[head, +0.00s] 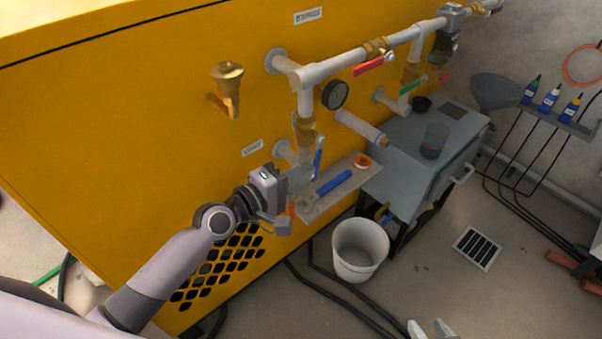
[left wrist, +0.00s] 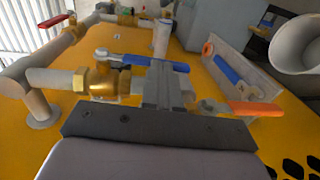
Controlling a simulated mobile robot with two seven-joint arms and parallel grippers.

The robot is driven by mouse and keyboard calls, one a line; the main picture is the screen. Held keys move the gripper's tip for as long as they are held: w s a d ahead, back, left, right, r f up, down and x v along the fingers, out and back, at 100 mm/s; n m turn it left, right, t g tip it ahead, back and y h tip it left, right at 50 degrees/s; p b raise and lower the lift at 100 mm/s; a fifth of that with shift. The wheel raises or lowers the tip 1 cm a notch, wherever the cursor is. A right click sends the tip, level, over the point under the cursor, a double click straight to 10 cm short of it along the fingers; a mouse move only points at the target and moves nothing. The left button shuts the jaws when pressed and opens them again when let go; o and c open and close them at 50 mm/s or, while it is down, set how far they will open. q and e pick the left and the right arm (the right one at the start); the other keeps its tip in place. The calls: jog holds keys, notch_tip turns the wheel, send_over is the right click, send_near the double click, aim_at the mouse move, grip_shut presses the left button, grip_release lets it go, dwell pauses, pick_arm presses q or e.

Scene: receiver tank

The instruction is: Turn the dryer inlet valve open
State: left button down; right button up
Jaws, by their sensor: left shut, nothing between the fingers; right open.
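A brass valve (head: 305,130) sits on the grey vertical pipe at the yellow cabinet's front. Its blue lever (head: 318,160) lies roughly along the pipe. The left wrist view shows the brass body (left wrist: 98,83) and the blue lever (left wrist: 150,62) just beyond my fingers. A small label (head: 252,147) is on the cabinet nearby, too small to read surely. My left gripper (head: 296,184) is shut and empty by the pipe's lower end; its fingers (left wrist: 160,85) hide part of the pipe. I cannot tell whether they touch the lever. My right gripper (head: 430,329) is open at the bottom edge, mostly out of frame.
An orange lever (left wrist: 254,108) is close beside my left fingers. A shelf (head: 312,208) with a blue tool is just right. A gauge (head: 335,95), a red-levered valve (head: 374,64) and a green-levered one (head: 412,85) are above. A white bucket (head: 360,250) stands below.

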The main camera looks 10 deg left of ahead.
pick_arm(q)
jog(key=w+d+t+h+b, duration=0.1)
jog(key=b, duration=0.5)
pick_arm(e)
jog(key=shift+n+t+y, duration=0.6)
jog(key=shift+y, duration=0.2)
jog(key=a, duration=0.1)
jog(key=w+a+r, duration=0.1)
jog(key=a, duration=0.2)
jog(key=shift+w+a+r, duration=0.15)
jog(key=shift+w, duration=0.1)
pick_arm(q)
jog(key=shift+f, duration=0.1)
